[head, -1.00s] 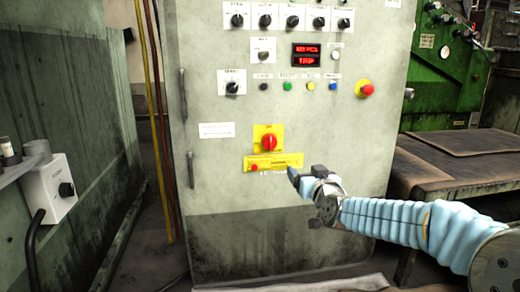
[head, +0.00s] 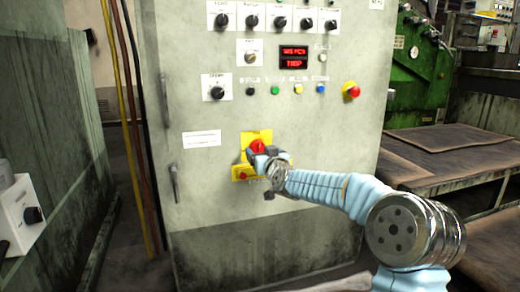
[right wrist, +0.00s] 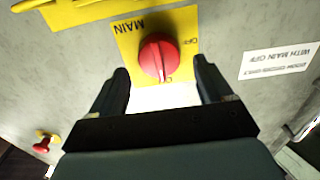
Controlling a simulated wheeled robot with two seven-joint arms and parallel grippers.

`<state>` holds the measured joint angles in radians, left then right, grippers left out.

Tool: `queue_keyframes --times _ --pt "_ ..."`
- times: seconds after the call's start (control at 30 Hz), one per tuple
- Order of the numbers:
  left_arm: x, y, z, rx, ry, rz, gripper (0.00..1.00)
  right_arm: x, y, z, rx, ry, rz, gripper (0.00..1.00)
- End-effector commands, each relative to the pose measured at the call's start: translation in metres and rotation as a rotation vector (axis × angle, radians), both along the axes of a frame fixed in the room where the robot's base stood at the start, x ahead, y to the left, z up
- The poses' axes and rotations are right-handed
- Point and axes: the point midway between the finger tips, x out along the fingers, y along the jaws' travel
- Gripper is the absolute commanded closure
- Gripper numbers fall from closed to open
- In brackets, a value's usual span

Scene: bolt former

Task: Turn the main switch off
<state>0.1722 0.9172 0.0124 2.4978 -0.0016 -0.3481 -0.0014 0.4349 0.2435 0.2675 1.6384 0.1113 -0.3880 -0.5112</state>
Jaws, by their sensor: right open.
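The main switch is a red rotary knob (head: 257,146) on a yellow plate (head: 247,137) on the front of the grey cabinet. In the right wrist view the knob (right wrist: 158,57) shows upside down, with "MAIN" and "OFF" lettering on its yellow plate (right wrist: 130,45). My right gripper (head: 264,157) is at the knob and hides part of it in the head view. In the right wrist view the gripper (right wrist: 161,72) is open, its fingers on either side of the knob with visible gaps. Contact cannot be told. My left gripper is not in view.
A second yellow plate (head: 240,173) with a small red part sits just below. Selector knobs (head: 217,93), colored buttons (head: 275,90), a red display (head: 293,57) and an emergency stop (head: 351,90) are above. Cabinet handles (head: 174,183) stick out at left. A low table (head: 440,160) stands right.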

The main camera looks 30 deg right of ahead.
Motion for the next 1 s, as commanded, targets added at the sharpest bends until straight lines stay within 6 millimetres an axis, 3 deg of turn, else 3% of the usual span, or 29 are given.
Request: queue_keyframes --times 0.2,0.5,0.87,1.0 --pt "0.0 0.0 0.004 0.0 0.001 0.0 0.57 0.022 -0.005 0.0 0.0 0.0 0.001 0.21" --pt "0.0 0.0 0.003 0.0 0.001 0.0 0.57 0.024 -0.006 0.0 0.0 0.0 0.001 0.21" --pt "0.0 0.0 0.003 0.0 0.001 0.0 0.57 0.024 -0.006 0.0 0.0 0.0 0.0 0.74" --pt "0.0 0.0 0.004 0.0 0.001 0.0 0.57 0.024 -0.006 0.0 -0.004 0.001 0.001 0.75"
